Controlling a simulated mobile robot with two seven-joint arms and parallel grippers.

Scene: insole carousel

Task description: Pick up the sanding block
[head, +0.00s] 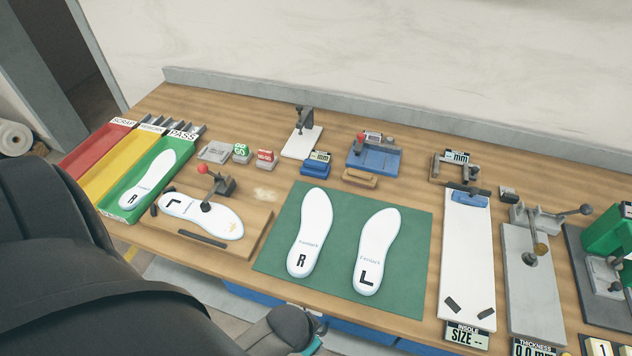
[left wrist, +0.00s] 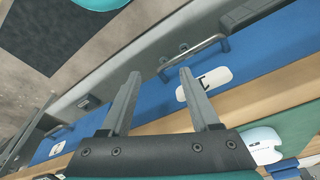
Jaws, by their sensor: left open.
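The likely sanding block (head: 360,178) is a small tan-brown block lying on the wooden bench, just in front of the blue tray fixture (head: 373,157) in the head view. It lies behind the green mat. My left gripper (left wrist: 160,78) is open and empty in the left wrist view, with its two fingers apart over the blue front below the bench edge. In the head view only part of my left arm shows at the bottom, well short of the block; the fingers are not visible there. The block is not visible in the left wrist view. My right gripper is not in view.
The green mat (head: 338,277) holds two white insoles. An insole clamp fixture (head: 205,247) and red, yellow and green bins (head: 153,157) stand left. A white gauge board (head: 466,270) and thickness gauge (head: 527,275) stand right. A stand (head: 302,140) is behind the block.

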